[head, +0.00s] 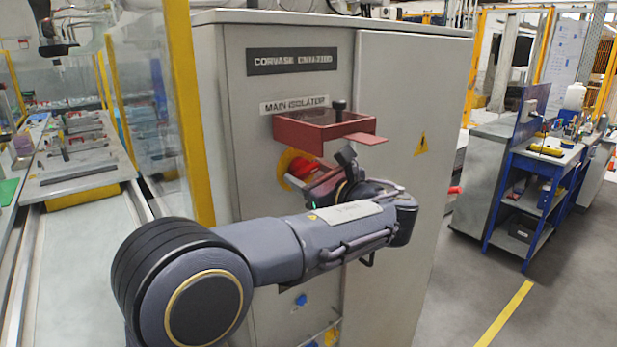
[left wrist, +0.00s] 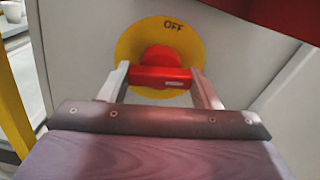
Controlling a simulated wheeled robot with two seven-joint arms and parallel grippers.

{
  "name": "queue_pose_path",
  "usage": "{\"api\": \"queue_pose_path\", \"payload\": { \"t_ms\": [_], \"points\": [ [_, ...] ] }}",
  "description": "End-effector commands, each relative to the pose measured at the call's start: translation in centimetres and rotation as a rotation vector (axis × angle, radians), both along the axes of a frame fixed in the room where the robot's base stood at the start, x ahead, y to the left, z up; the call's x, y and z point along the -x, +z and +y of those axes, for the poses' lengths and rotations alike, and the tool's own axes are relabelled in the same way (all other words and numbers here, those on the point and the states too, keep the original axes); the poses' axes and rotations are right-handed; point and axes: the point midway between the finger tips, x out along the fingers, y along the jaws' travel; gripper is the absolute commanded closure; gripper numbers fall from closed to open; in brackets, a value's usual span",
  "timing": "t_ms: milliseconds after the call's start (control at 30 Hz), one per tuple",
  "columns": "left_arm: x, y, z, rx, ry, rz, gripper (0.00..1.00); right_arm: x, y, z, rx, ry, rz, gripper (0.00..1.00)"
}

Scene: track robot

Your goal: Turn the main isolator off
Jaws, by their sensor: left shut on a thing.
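The main isolator is a red rotary handle (head: 305,170) on a round yellow plate (head: 285,165), on the grey cabinet door below the "MAIN ISOLATOR" label (head: 294,105). In the left wrist view the red handle (left wrist: 162,77) lies about level across the yellow plate (left wrist: 129,48), with "OFF" printed near the plate's top. My left gripper (left wrist: 160,73) is shut on the handle, one finger at each end. In the head view my left gripper (head: 322,182) reaches in from the right, its fingers partly hidden by my wrist. My right gripper is not in view.
A dark red hood (head: 325,132) with a black knob (head: 339,106) juts out just above the handle and my gripper. The grey cabinet (head: 400,100) has a yellow post (head: 190,110) at its left. A blue workbench (head: 540,175) stands at the right, with open floor before it.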

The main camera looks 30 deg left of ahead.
Motion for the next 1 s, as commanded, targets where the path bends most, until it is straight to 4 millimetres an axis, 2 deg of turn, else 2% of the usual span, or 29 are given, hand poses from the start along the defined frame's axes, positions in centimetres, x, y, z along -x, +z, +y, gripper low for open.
{"api": "queue_pose_path", "payload": {
  "t_ms": [1000],
  "points": [
    [-0.2,-0.4,-0.1,0.370,0.000,-0.887,0.66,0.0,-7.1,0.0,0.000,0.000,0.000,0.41]
  ]
}}
